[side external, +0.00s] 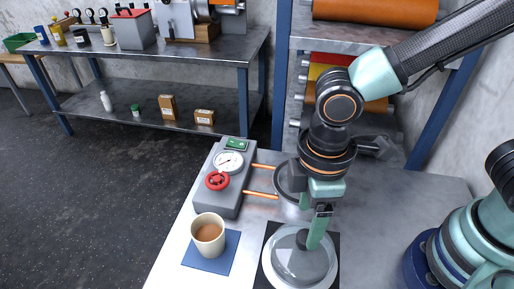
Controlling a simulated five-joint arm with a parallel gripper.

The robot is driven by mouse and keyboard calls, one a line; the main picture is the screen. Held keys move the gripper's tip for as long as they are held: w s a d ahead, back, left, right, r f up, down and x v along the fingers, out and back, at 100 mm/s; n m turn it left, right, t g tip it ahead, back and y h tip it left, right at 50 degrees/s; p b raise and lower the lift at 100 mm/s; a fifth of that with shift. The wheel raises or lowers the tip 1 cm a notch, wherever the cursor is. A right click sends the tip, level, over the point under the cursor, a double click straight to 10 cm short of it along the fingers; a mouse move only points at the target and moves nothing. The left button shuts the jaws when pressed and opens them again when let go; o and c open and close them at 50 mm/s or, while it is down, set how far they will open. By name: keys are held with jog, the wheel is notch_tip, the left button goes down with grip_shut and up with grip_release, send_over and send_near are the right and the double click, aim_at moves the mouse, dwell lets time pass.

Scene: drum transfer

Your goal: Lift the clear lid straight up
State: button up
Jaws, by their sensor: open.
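The clear lid (283,265) is a round, see-through disc with a dark knob (303,240) on it. It lies over a black mat at the bottom of the side external view. My gripper (316,238) points down at the knob, with a green finger just to the knob's right. The jaws are open. The second finger is hard to make out, and I cannot tell whether either finger touches the knob. What lies under the lid is unclear.
A tan cup of brown liquid (208,232) stands on a blue mat (225,259) to the left. Behind it is a grey box with a gauge (228,162) and red valve wheel (217,181). Copper pipes (262,195) run from it to a round vessel (284,183) behind my gripper.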

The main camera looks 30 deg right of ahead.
aim_at(306, 236)
jog(key=shift+d+f, duration=0.15)
jog(key=shift+f, duration=2.95)
grip_shut()
